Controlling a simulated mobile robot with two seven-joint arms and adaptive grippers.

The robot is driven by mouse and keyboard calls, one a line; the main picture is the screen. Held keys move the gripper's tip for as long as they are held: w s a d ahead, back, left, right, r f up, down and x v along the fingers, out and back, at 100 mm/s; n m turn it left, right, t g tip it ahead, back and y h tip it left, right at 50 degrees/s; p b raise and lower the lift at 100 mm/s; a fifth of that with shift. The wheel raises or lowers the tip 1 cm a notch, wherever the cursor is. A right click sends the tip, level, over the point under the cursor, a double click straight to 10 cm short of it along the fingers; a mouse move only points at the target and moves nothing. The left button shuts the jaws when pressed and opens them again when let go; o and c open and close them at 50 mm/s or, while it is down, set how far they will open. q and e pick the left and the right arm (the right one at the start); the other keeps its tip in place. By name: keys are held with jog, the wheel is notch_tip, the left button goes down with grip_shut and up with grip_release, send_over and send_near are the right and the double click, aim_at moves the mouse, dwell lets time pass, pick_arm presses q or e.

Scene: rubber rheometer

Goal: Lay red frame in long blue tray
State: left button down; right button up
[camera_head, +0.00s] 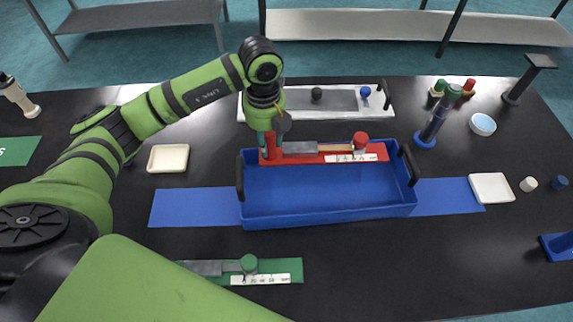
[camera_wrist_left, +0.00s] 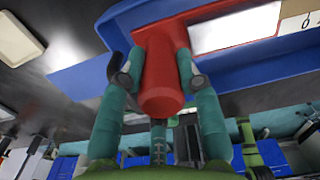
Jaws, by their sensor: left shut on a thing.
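The red frame (camera_head: 312,159) has a grey plate, a red knob and a white label strip. It is over the back part of the long blue tray (camera_head: 330,213), along the far wall; I cannot tell whether it touches the tray floor. My left gripper (camera_head: 270,148) is shut on the red upright handle at the frame's left end. In the left wrist view the teal fingers (camera_wrist_left: 161,75) clasp the red frame's handle (camera_wrist_left: 161,88), with blue tray wall (camera_wrist_left: 265,72) beyond. My right gripper is not in view.
A blue mat (camera_head: 190,207) lies under the tray. White dishes (camera_head: 168,158) (camera_head: 491,188) flank the tray. A dark blue post (camera_head: 434,126) stands right of it. The tray's front half is empty.

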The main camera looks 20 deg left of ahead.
aim_at(269, 158)
pick_arm(q)
notch_tip(269, 158, down, 8)
jog(key=shift+f+p, duration=0.1)
jog(key=shift+p, duration=0.8)
jog(key=c, duration=0.9)
grip_release()
jog(key=shift+o, duration=0.2)
jog(key=shift+r, duration=0.6)
notch_tip(269, 158, up, 11)
jog(key=shift+b, duration=1.2)
